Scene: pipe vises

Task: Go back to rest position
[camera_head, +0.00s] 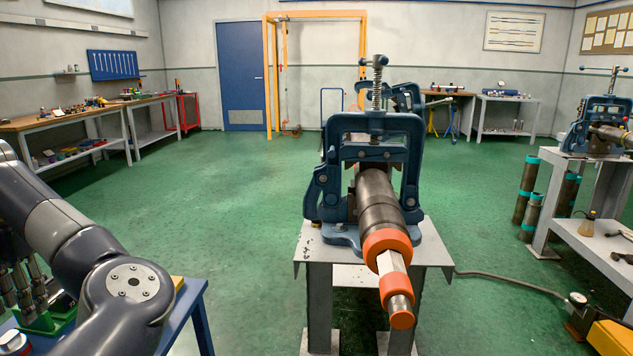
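A dark blue pipe vise (330,180) stands upright on a grey metal stand (433,248) right of the middle. A dark steel pipe (378,200) lies through the vise and points toward me. Its near end carries an orange collar (387,243), then a bright metal section (391,263) and smaller orange rings, the last at the tip (401,318). Part of my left arm shows at the lower left, apart from the vise and pipe. Neither gripper can be seen, and my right arm is out of view.
A blue table (190,300) with a green tool holder (45,318) is partly hidden behind my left arm. Another vise (590,130) stands on a bench at the right, near upright pipes (527,190). A hose (520,285) crosses the floor. Green floor (230,220) is clear between.

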